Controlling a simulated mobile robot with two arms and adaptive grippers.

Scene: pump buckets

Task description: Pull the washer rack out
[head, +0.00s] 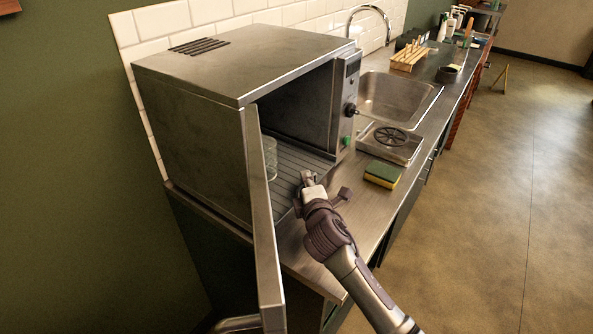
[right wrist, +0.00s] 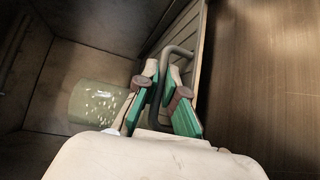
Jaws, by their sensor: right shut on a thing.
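The washer (head: 190,100) is a steel box on the counter with its door (head: 263,215) swung open toward me. Its slatted rack (head: 290,165) lies on the washer floor, and its edge shows in the right wrist view (right wrist: 183,38). My right gripper (head: 308,178) is at the front of the rack. In the right wrist view the green-padded fingers (right wrist: 170,100) are shut on the rack's dark, curved handle (right wrist: 180,50). A clear glass (head: 270,157) stands inside the washer; it also shows in the wrist view (right wrist: 98,103). My left gripper is not in view.
A green and yellow sponge (head: 382,174) lies on the counter to the right of my gripper. A drain plate (head: 392,138) and a sink (head: 400,98) lie behind it. The counter in front of the washer is mostly bare.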

